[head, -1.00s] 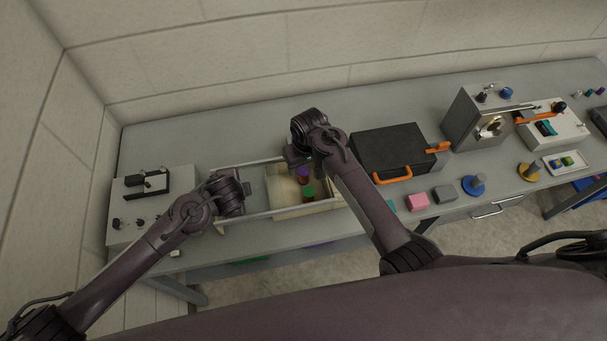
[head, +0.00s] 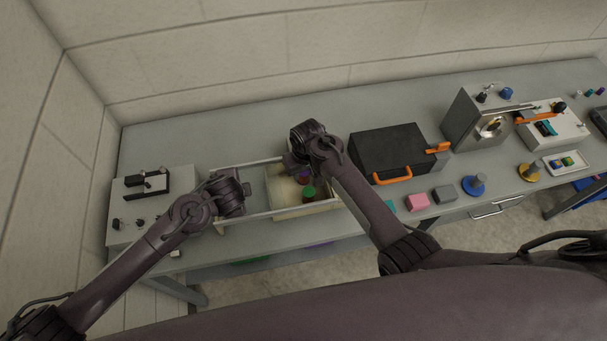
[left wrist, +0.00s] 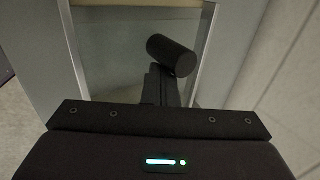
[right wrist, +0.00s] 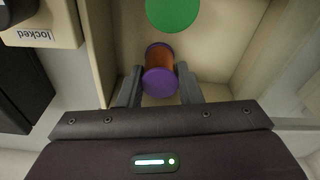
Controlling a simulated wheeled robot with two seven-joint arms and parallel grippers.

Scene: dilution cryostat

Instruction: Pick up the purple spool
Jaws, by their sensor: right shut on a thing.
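The purple spool (right wrist: 161,80), with purple end discs and an orange core, sits between the two fingers of my right gripper (right wrist: 160,88), which is shut on it. In the head view the spool (head: 303,178) is small, inside the cream compartment (head: 283,188), partly hidden by my right gripper (head: 294,166). A green-topped spool (right wrist: 172,12) stands just beyond it in the same compartment. My left gripper (left wrist: 162,88) is at a black cylindrical knob or handle (left wrist: 173,56) by a pale frame; whether its fingers grip it is unclear.
The pale open frame (head: 290,211) surrounds the compartment, whose walls stand close around my right gripper. A black box with an orange handle (head: 392,178) stands to the right, and a white control box (head: 130,215) to the left. The bench behind is clear.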

